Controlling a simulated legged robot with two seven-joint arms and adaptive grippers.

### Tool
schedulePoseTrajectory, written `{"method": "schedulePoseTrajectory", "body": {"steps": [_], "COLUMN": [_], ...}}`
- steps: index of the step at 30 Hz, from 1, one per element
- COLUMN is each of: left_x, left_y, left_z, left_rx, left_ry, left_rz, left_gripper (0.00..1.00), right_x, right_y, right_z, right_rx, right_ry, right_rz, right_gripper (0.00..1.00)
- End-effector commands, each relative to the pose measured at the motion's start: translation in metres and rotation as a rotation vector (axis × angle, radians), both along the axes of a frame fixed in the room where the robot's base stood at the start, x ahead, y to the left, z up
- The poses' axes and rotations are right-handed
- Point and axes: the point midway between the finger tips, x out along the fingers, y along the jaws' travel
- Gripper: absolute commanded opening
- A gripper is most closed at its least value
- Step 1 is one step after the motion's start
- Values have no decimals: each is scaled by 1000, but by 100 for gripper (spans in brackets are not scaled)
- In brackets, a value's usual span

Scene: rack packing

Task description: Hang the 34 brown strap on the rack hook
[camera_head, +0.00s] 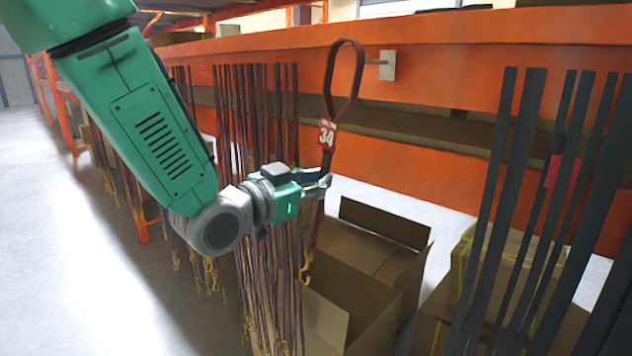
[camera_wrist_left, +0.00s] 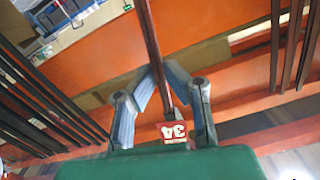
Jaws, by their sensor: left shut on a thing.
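The brown strap (camera_head: 345,95) has a loop at its top and a red tag (camera_head: 327,135) marked 34. It hangs upright from my left gripper (camera_head: 322,186), which is shut on it just below the tag. A yellow hook hangs at its lower end. The rack hook (camera_head: 376,62) is a thin peg on a pale plate on the orange beam. In the head view the strap's loop stands just left of the peg's tip; I cannot tell whether they touch. The left wrist view shows the strap (camera_wrist_left: 151,35) between the fingers (camera_wrist_left: 163,95). My right gripper is not in view.
Several brown straps (camera_head: 255,110) with yellow hooks hang at the left of the beam. Several black straps (camera_head: 500,180) hang at the right. Open cardboard boxes (camera_head: 345,265) stand below the orange beam (camera_head: 450,60). The grey floor at left is clear.

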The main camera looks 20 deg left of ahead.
Motion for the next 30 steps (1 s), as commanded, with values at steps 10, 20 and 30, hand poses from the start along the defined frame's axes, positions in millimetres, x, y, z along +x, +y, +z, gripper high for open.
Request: {"method": "schedulePoseTrajectory", "body": {"steps": [10, 20, 30], "left_x": [20, 39, 58], "left_y": [-10, -16, -22], "left_z": [-1, -3, -4], "left_rx": [1, 2, 0], "left_ry": [-1, -2, -3], "left_rz": [0, 0, 2], "left_gripper": [0, 0, 0], "right_x": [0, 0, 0], "right_y": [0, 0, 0], "right_z": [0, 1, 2], "right_rx": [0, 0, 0], "right_ry": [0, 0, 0], "right_rz": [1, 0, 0], "right_gripper": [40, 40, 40]}}
